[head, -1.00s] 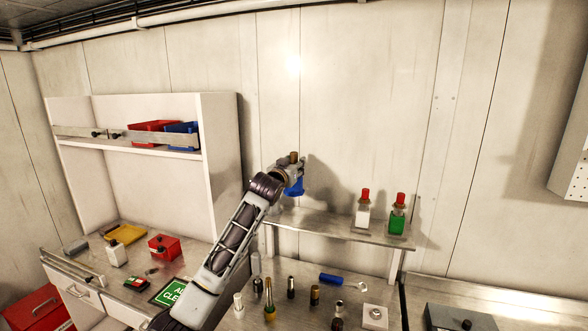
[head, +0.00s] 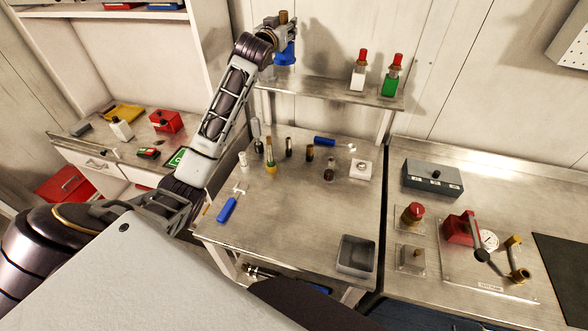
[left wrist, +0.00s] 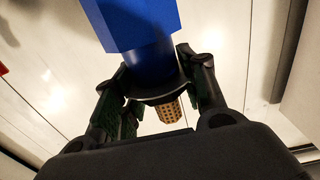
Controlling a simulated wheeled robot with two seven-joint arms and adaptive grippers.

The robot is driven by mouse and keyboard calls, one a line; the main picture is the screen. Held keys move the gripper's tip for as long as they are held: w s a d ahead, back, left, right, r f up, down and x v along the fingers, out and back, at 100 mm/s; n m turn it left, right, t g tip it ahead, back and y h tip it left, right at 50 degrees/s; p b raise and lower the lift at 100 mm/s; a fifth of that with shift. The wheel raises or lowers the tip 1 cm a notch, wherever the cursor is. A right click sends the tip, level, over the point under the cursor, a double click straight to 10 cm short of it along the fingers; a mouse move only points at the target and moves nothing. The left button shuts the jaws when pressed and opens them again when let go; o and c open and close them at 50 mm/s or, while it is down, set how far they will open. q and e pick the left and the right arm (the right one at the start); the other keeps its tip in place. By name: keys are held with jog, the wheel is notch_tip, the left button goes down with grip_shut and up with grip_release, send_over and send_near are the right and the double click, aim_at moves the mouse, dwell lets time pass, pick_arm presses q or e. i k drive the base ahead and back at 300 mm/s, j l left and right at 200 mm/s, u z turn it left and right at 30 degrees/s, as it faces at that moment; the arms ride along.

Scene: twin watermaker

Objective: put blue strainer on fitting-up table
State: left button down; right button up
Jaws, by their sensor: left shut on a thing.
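The blue strainer (head: 285,56) has a blue body and a brass mesh end. In the head view it is up at the left end of the wall shelf; I cannot tell if it touches the shelf. My left gripper (head: 281,34) is shut on it. In the left wrist view, the blue strainer (left wrist: 142,28) sits between the fingers of my left gripper (left wrist: 153,72), its mesh end showing below them. The metal table (head: 290,225) in the middle, below the shelf, appears to be the fitting-up table. My right gripper is not in view.
The shelf (head: 325,92) holds a white bottle (head: 358,76) and a green bottle (head: 392,82). Several small fittings, a blue cylinder (head: 325,141), a blue-handled tool (head: 228,209) and a grey bin (head: 356,256) are on the middle table. Its centre is clear.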

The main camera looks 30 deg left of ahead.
aim_at(296, 219)
jog(key=k+l, duration=0.15)
jog(key=k, duration=0.3)
jog(key=k+l, duration=0.15)
jog(key=k, duration=0.25)
jog(key=k+l, duration=0.15)
jog(key=k, duration=0.3)
